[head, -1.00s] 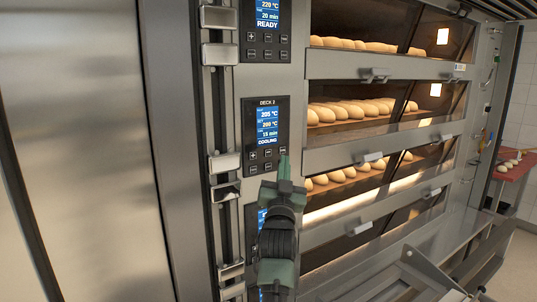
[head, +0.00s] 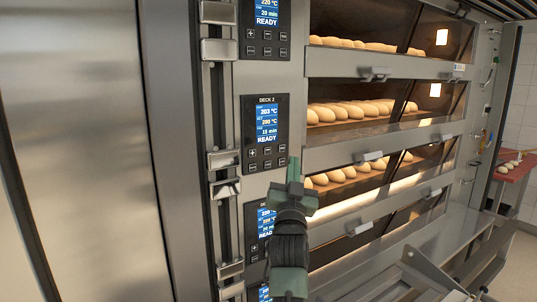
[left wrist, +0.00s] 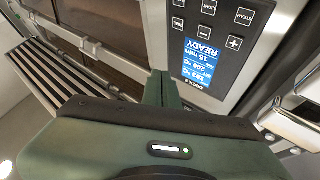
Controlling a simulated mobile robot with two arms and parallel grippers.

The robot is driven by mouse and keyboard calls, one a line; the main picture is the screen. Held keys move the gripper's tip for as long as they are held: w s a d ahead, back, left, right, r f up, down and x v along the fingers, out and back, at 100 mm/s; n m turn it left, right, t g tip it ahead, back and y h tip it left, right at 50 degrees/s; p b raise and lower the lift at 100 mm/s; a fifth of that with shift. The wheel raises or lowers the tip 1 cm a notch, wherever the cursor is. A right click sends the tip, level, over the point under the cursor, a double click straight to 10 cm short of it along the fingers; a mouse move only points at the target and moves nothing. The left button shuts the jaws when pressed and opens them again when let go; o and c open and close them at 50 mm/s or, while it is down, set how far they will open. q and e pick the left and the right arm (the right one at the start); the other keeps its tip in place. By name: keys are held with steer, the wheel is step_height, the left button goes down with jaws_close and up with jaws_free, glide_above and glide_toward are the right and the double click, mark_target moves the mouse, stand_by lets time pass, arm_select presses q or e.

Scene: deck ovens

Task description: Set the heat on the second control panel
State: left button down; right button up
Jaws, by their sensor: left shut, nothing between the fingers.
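The second control panel (head: 266,134), marked DECK 2, is a black panel with a blue screen and two rows of buttons. Its screen reads 203 °C, 200 °C, 15 min and READY. My left gripper (head: 294,165) is shut and empty, with its tips just right of and below the panel's buttons. In the left wrist view the panel (left wrist: 208,50) appears upside down, with plus, minus, LIGHT and STEAM buttons. The shut fingers (left wrist: 164,78) point up beside its screen there; I cannot tell if they touch anything. My right gripper is not in view.
Another panel (head: 265,30) is above, and a third (head: 265,220) is below, partly behind my left arm. Oven decks with loaves (head: 350,110) and door handles (head: 375,75) lie to the right. Metal brackets (head: 224,160) run down the left side.

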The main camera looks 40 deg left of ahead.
arm_select(q)
steer(key=shift+w+a+b, duration=0.1)
steer(key=shift+w+a, duration=0.45)
steer(key=shift+a, duration=0.85)
steer(key=shift+w+a+b, duration=0.1)
steer(key=shift+w+a, duration=0.5)
steer(key=shift+a, duration=0.8)
steer(key=shift+w+a+b, duration=0.1)
steer(key=shift+w+a, duration=0.45)
steer(key=shift+a, duration=0.85)
steer(key=shift+w+a, duration=0.15)
steer(key=shift+a, duration=0.25)
steer(key=shift+w+a, duration=0.15)
steer(key=shift+a, duration=0.15)
steer(key=shift+d, duration=0.15)
steer(key=shift+s+d, duration=0.3)
steer(key=shift+d, duration=0.25)
steer(key=shift+s+d+p, duration=0.2)
steer(key=shift+s+d, duration=0.1)
steer(key=shift+d, duration=0.5)
steer(key=shift+s+d+p, duration=0.15)
steer(key=shift+s+d, duration=0.2)
steer(key=shift+d, duration=0.4)
steer(key=shift+s+d+p, duration=0.2)
steer(key=shift+s+d, duration=0.1)
steer(key=shift+d, duration=0.5)
steer(key=shift+f, duration=0.1)
